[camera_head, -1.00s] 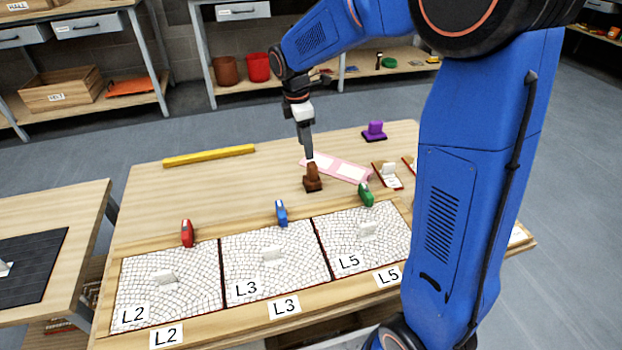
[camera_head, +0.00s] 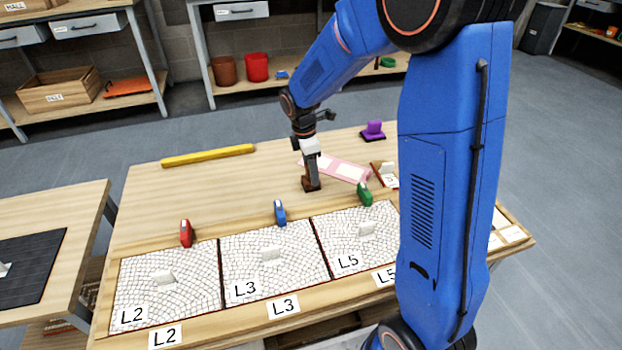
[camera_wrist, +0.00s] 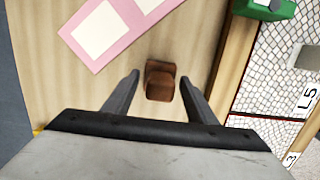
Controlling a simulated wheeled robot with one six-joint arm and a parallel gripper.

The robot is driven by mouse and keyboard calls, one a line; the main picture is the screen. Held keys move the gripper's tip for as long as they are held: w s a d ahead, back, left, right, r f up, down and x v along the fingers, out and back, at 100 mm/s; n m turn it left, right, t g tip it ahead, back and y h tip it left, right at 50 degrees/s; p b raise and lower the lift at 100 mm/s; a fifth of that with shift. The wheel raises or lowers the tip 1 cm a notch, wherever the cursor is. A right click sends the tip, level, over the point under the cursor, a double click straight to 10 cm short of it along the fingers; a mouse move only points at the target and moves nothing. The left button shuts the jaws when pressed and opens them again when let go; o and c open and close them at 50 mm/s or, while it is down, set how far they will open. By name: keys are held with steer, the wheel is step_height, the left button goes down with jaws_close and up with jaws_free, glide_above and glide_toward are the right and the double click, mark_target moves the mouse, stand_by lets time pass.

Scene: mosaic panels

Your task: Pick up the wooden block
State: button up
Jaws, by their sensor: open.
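The wooden block (camera_wrist: 160,80) is small and brown, with a darker base, and stands on the table behind the mosaic panels. In the wrist view it lies between my two open fingers, with a gap on each side. In the head view the block (camera_head: 308,186) is largely hidden behind my gripper (camera_head: 313,180), which points down over it. My gripper also shows in the wrist view (camera_wrist: 160,88), open, its fingers on either side of the block and not visibly touching it.
A pink strip (camera_head: 340,169) lies just behind the block. A green piece (camera_head: 364,194), a blue piece (camera_head: 280,212) and a red piece (camera_head: 186,233) stand along the panels' back edge. A yellow bar (camera_head: 208,155) lies at the back left. The table between is clear.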

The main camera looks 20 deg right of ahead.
steer(key=shift+c, duration=0.7)
steer(key=c, duration=1)
step_height(320, 180, up, 10)
